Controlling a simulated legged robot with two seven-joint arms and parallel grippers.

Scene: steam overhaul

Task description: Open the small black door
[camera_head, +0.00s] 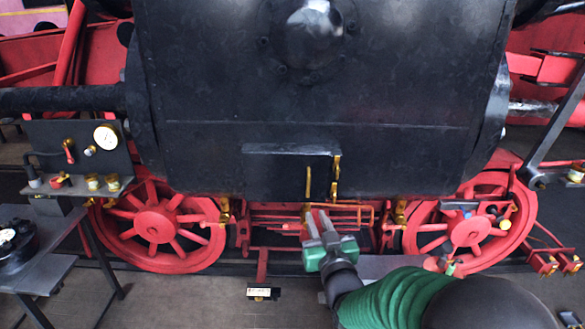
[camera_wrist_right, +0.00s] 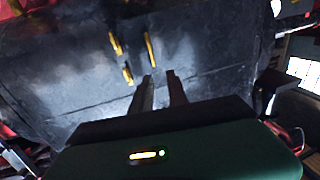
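The small black door (camera_head: 270,170) is a dark panel low on the front of the black boiler body and looks closed. A brass handle (camera_head: 308,182) stands on it, with brass hinge pieces (camera_head: 336,165) at its right edge. In the right wrist view, the handle (camera_wrist_right: 151,48) and hinge pieces (camera_wrist_right: 115,43) show beyond the fingertips. My right gripper (camera_head: 318,215) is below the handle in the head view, apart from it. Its two fingers (camera_wrist_right: 160,76) are parted with nothing between them. My left gripper is not in view.
Red wheels (camera_head: 155,225) and (camera_head: 470,234) flank a red frame under the boiler body. A gauge panel (camera_head: 85,145) and a dark table (camera_head: 45,272) stand at left. A dark bar (camera_head: 555,125) slants at right.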

